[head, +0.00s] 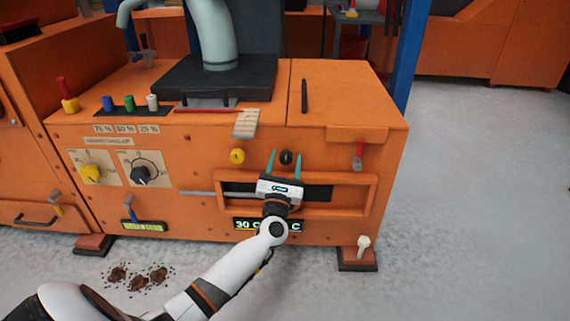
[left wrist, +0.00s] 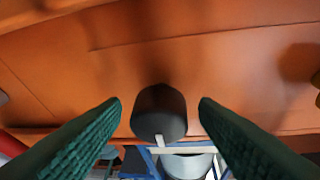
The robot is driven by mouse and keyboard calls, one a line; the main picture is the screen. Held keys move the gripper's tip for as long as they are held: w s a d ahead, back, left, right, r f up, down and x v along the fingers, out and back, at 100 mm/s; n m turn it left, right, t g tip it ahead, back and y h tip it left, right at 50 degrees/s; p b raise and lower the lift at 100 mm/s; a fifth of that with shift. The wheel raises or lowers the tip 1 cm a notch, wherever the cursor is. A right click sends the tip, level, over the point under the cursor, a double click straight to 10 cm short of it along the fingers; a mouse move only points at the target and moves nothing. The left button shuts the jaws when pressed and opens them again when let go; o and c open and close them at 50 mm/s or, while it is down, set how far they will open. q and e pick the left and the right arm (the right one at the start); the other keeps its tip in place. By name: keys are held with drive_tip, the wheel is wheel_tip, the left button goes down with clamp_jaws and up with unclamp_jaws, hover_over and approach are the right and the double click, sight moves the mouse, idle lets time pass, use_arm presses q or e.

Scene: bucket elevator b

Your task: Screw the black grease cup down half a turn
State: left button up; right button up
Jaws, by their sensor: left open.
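The black grease cup (head: 286,157) sits on the orange front panel of the machine, above a long slot. In the left wrist view the black grease cup (left wrist: 158,112) is a dark rounded knob with a white mark on its edge. My left gripper (head: 285,154) is open, its two green fingers on either side of the cup. In the left wrist view a gap shows between the cup and each finger of the left gripper (left wrist: 160,103). My right gripper is not in view.
A yellow cup (head: 237,156) is left of the black one, with a paper tag (head: 246,123) above it. An orange frame (head: 345,208) surrounds the slot below. A red-handled lever (head: 358,155) stands out at the right. The floor right of the machine is clear.

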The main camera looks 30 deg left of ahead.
use_arm(q)
drive_tip(key=c, duration=1)
drive_tip(key=shift+o, duration=0.2)
drive_tip(key=shift+m+p, duration=0.3)
